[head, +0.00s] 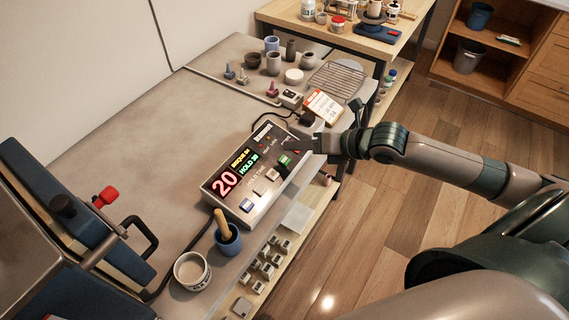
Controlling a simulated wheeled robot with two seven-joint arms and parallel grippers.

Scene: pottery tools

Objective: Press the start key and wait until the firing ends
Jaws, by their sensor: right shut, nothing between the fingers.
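The controller box (251,189) stands on the grey worktop, its sloped panel facing up. Its display (224,183) shows a red 20, with "BISQUE 04" in yellow and "HOLD 20" in green. My left gripper is out of view.
A blue cup with a wooden-handled tool (229,240) and a white pot (191,271) stand near the worktop's front edge. A white-and-orange card (322,106), a wire rack (337,77) and small pots stand behind. A blue-and-metal unit (70,215) with a handle fills the left.

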